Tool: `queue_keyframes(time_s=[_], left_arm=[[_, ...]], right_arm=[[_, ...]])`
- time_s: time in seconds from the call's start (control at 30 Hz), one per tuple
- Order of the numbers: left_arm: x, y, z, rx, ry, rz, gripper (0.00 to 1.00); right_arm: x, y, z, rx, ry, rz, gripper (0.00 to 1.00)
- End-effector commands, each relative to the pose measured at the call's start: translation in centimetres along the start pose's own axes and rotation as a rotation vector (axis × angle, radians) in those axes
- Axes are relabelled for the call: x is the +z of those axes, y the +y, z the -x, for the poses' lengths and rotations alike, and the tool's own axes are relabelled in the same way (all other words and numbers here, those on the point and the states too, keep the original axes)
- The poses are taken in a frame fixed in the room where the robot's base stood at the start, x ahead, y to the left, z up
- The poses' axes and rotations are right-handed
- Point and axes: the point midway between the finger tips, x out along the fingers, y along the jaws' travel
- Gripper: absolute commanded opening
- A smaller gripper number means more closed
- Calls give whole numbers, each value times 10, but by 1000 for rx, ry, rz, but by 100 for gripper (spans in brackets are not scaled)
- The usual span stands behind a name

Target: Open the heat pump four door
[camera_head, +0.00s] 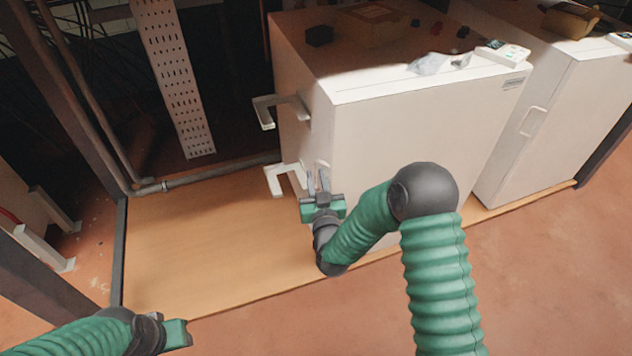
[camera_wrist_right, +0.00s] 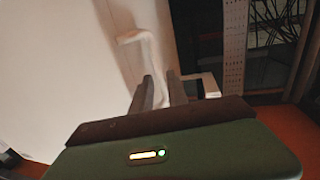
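The nearest heat pump, a white box (camera_head: 400,120), stands in the middle of the head view, its front door facing me. Its pale door handle (camera_wrist_right: 143,45) shows in the right wrist view, running down toward my fingers; in the head view my gripper largely covers it. My right gripper (camera_head: 318,182) is at the left edge of the door. Its two dark fingers (camera_wrist_right: 165,90) are apart, with the handle's lower part at or between them; contact is unclear. My left gripper (camera_head: 176,334) is low at the left, its fingers not distinguishable. The door looks closed.
A second white unit (camera_head: 560,110) with a handle stands at the right. Two white brackets (camera_head: 282,106) stick out from the near unit's left side. A perforated metal strip (camera_head: 172,75) and dark frame posts stand at the left. The wooden base (camera_head: 200,240) is bare at the left.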

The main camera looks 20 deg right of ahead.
Motion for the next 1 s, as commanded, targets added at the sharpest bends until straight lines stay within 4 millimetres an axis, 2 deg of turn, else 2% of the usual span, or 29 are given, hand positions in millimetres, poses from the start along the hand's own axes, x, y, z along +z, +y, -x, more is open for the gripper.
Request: queue_keyframes(time_s=[0.1,0.3,0.33,0.47,0.5,1.0], left_arm=[[1,0,-3,0,0,0,36],[0,0,-2,0,0,0,36],[0,0,-2,0,0,0,36],[0,0,-2,0,0,0,36],[0,0,-2,0,0,0,36],[0,0,-2,0,0,0,36]], right_arm=[[0,0,-6,-1,1,0,19],[-1,0,-7,-1,0,0,19],[-1,0,-7,-1,0,0,18],[-1,0,-7,-1,0,0,1],[-1,0,-7,-1,0,0,0],[0,0,-6,-1,-1,0,0]])
